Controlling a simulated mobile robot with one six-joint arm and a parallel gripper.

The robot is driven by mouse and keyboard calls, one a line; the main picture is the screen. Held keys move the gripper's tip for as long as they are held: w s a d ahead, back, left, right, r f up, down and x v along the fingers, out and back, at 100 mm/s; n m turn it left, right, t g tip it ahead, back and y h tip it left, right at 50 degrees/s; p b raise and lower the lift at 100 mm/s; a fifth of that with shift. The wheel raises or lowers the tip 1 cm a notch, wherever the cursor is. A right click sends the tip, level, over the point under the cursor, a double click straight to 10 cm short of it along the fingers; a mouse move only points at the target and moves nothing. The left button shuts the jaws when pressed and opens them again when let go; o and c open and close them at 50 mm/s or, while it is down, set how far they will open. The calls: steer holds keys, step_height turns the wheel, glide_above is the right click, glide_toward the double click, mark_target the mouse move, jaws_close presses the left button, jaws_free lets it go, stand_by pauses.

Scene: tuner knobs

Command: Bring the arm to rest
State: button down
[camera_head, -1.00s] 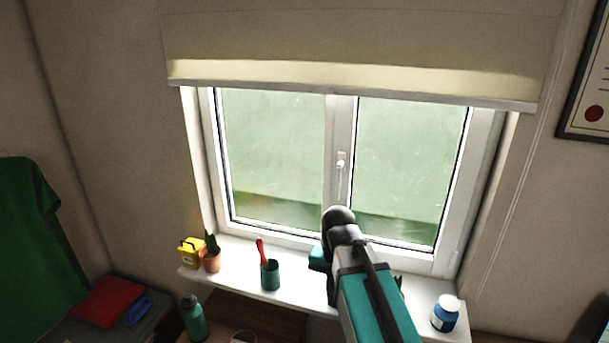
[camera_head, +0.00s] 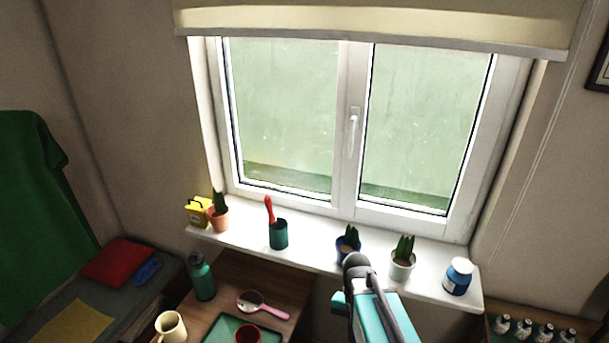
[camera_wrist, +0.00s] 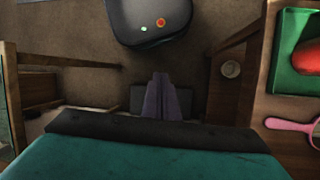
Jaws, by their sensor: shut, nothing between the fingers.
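My arm (camera_head: 374,309) shows in the head view at the lower middle, a teal link with a dark rounded joint, in front of the window sill. My gripper (camera_wrist: 163,78) shows in the wrist view as two dark purple-grey fingers held together, with nothing between them. They point down over bare brown floor, left of a wooden table edge. The fingers are not clearly visible in the head view. The teal part of my arm fills the bottom of the wrist view.
The sill (camera_head: 320,252) holds several plant pots, a green cup (camera_head: 278,235) and a blue jar (camera_head: 458,277). A wooden table (camera_head: 225,278) carries a bottle (camera_head: 201,278), a mug (camera_head: 171,327), a pink-handled mirror (camera_head: 262,305) and a tray (camera_head: 215,332). Several knobs (camera_head: 523,327) stand lower right.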

steer(key=s+d+f+n+b, duration=0.1)
steer(key=s+f+b, duration=0.1)
steer(key=s+f, duration=0.4)
steer(key=s+f+n+g+b, duration=0.1)
steer(key=s+f+n+b, duration=0.1)
steer(key=s+f, duration=0.5)
steer(key=s+d+f+n+b, duration=0.1)
steer(key=s+f, duration=0.6)
steer(key=f, duration=0.9)
steer(key=shift+d+n+g+b, duration=0.4)
steer(key=shift+n+b, duration=0.15)
steer(key=shift+n, duration=0.15)
